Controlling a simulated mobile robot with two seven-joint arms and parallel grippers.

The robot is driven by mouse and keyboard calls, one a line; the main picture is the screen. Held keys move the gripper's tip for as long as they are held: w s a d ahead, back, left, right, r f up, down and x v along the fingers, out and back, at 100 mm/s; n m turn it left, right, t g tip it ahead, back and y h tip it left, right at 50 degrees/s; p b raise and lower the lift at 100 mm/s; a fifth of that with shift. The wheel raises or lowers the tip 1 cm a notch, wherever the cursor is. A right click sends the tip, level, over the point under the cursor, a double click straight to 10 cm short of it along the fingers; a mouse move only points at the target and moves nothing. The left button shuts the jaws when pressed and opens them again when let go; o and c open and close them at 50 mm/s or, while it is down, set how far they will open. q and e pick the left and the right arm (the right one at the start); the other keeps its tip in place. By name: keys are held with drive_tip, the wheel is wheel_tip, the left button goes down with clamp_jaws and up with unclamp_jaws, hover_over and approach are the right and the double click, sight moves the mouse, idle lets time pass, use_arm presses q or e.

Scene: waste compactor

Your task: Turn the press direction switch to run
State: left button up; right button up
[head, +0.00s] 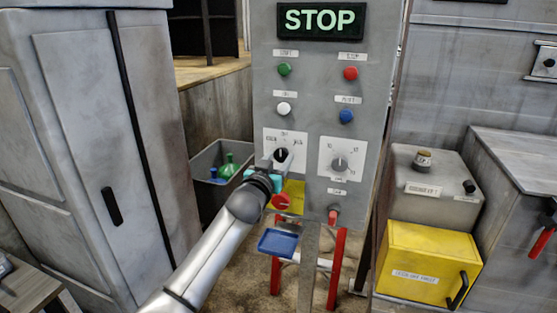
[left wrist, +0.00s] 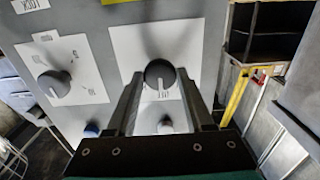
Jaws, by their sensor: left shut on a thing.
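The press direction switch is a black rotary knob (head: 281,154) on a white plate at the lower left of the grey control panel (head: 325,95). Small position labels sit around its top; they are too small to read surely. My left gripper (head: 273,162) reaches it from below left and is shut on the knob. In the left wrist view the round knob (left wrist: 160,73) sits between the two fingertips (left wrist: 160,84), which partly hide the plate. The knob's pointer looks roughly upright in the head view, but the fingers cover part of it. My right gripper is out of view.
A second knob (head: 340,164) is close by on the right. Green (head: 285,70), red (head: 351,74), white (head: 284,109) and blue (head: 346,116) buttons are above. A red mushroom button (head: 281,201) is just below my gripper. A grey cabinet (head: 95,150) stands left.

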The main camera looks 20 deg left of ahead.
use_arm(q)
clamp_jaws()
drive_tip(key=m+p, duration=0.1)
drive_tip(key=m, duration=0.3)
drive_tip(key=shift+m+p, duration=0.3)
drive_tip(key=shift+m, duration=0.1)
drive_tip(key=m, duration=0.5)
drive_tip(key=shift+p, duration=0.4)
drive_tip(key=o, duration=1)
unclamp_jaws()
drive_tip(key=shift+o, duration=0.2)
